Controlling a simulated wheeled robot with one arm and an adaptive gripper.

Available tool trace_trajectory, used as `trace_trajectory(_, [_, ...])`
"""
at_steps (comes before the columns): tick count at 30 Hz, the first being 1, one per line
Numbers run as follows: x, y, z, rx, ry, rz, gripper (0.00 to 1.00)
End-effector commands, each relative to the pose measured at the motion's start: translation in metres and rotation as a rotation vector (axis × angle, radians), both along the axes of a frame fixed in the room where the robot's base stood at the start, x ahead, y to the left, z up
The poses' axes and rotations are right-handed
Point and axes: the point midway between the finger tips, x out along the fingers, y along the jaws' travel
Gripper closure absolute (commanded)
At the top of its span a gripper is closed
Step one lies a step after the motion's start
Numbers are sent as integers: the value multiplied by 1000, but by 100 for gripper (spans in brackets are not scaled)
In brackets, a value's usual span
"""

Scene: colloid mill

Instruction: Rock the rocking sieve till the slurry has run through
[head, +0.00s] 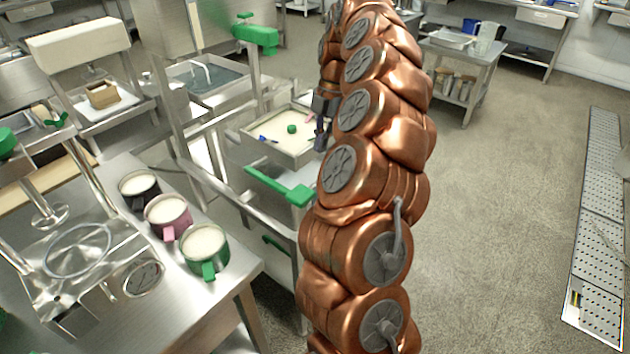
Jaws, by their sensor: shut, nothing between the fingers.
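A square metal pan holding pale cream liquid, which looks like the rocking sieve (301,158), sits in a steel frame at the centre. A small green piece and a blue piece show in its liquid. A green handle (285,187) sticks out below it on the frame's front. My gripper (321,143) is dark, shut and empty. It appears at the pan's right edge, pointing down; I cannot tell whether it touches. My copper arm hides part of the gripper and what lies behind it.
Black (139,190), pink (168,217) and green (205,250) mugs of cream liquid stand on the left steel table. Another green handle (257,38) is higher on the frame. A basin (208,78) stands behind. The floor to the right (500,200) is clear up to a drain grate (602,230).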

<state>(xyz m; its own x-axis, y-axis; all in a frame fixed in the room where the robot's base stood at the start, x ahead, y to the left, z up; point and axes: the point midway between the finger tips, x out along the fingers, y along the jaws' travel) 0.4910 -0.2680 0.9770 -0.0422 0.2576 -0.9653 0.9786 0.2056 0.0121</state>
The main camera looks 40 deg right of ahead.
Motion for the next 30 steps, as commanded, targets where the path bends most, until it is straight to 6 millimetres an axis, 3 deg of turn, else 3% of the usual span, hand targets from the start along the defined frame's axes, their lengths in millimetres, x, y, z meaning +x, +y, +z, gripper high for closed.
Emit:
trace_trajectory(19, [6, 3, 6, 22, 18, 20, 100])
trace_trajectory(30, [4, 13, -21, 24, 21, 24, 100])
